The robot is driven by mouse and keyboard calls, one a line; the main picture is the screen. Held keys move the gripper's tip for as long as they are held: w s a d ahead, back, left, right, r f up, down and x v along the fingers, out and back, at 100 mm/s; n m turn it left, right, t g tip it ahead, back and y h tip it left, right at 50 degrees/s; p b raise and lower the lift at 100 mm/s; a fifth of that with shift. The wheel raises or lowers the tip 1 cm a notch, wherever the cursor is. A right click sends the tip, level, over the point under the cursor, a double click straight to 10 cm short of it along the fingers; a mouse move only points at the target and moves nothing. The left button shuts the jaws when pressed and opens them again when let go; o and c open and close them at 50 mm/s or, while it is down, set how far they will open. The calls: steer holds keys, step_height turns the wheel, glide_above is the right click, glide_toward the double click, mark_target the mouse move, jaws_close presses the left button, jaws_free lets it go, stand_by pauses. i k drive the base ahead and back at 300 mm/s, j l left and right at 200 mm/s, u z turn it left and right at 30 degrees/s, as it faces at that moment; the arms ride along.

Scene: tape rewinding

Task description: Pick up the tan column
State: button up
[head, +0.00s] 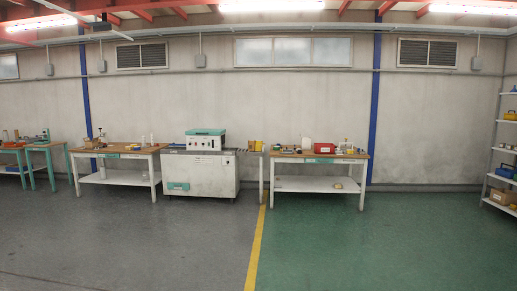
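I cannot single out a tan column for certain at this distance. Small upright pieces stand on the left wooden-topped table (115,150): a brownish item (101,137) near its left part and pale, narrow uprights (152,141) near its right end. A tan-yellow boxy item (256,146) stands at the right end of the machine's conveyor. The right wooden-topped table (300,157) carries a red box (324,148), a pale upright panel (307,143) and several small items. My gripper is not in view.
A white machine (203,174) with a teal-topped unit (205,139) stands between the tables. Teal-legged tables (49,165) are at far left and a shelf rack (497,150) at far right. The grey and green floor, split by a yellow line (256,250), is clear.

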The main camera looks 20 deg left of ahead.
mark_target(251, 143)
steer(key=i+j+u, duration=0.6)
steer(key=i, duration=0.2)
steer(key=i+u, duration=0.55)
steer(key=i, duration=5.65)
